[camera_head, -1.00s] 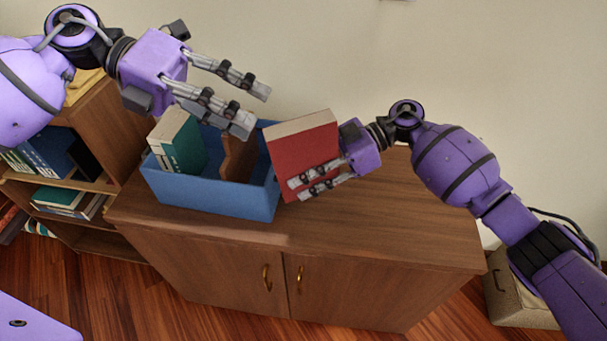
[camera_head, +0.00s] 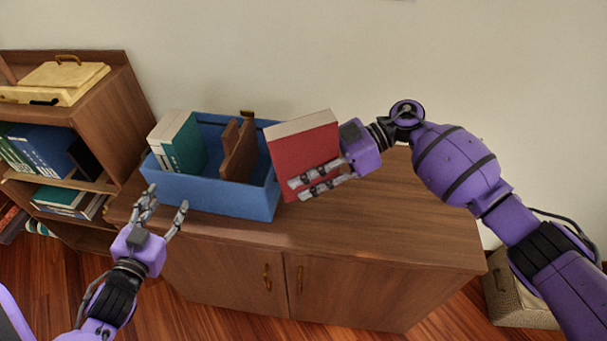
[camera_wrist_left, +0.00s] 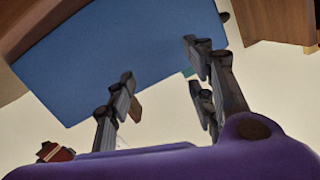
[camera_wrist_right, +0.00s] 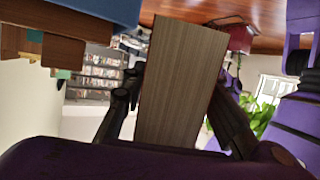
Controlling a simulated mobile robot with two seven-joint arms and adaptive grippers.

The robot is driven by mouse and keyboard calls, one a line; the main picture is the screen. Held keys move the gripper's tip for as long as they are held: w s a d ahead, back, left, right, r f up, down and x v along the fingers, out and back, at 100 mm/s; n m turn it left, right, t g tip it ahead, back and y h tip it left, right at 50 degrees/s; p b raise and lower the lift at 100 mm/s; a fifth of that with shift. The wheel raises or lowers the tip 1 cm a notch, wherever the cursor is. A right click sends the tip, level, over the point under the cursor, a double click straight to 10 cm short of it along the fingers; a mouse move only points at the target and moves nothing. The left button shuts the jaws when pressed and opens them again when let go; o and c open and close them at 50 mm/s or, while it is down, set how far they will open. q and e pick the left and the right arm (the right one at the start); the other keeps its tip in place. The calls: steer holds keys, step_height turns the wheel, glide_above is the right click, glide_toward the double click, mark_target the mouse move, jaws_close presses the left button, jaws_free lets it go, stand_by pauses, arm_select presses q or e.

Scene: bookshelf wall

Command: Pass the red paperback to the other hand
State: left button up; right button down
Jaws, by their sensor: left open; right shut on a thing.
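The red paperback (camera_head: 305,147) is upright and slightly tilted above the cabinet top, beside the right end of the blue bin. My right gripper (camera_head: 315,181) is shut on it, with fingers across its lower right part. In the right wrist view the book's striped grey-brown edge (camera_wrist_right: 178,85) stands between the fingers. My left gripper (camera_head: 165,203) is open and empty, in front of the bin's left end and well apart from the book. In the left wrist view its fingers (camera_wrist_left: 162,75) are spread, with the bin's blue wall (camera_wrist_left: 110,55) beyond them.
The blue bin (camera_head: 205,193) on the cabinet holds green and white books (camera_head: 178,143) and a brown wooden piece (camera_head: 239,150). A bookshelf (camera_head: 108,105) with a yellow case (camera_head: 55,82) stands at the left. The cabinet top (camera_head: 400,220) is clear at the right.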

arm_select(q)
steer(key=s+a+f+n+g+y, duration=0.1)
steer(key=s+f+n+g+y, duration=0.15)
steer(key=s+f, duration=0.6)
steer(key=s+a+f+n+g+y, duration=0.15)
steer(key=s+f+n+g, duration=0.25)
steer(key=s+f, duration=0.5)
steer(key=s+d+f+m+h, duration=0.1)
steer(key=s+d+f+h, duration=0.1)
steer(key=d, duration=0.7)
steer(key=s+d+f+m+g+h, duration=0.1)
steer(key=s+d+f+m+h, duration=0.1)
steer(key=d, duration=0.7)
steer(key=shift+s+f, duration=0.2)
steer(key=shift+s, duration=0.55)
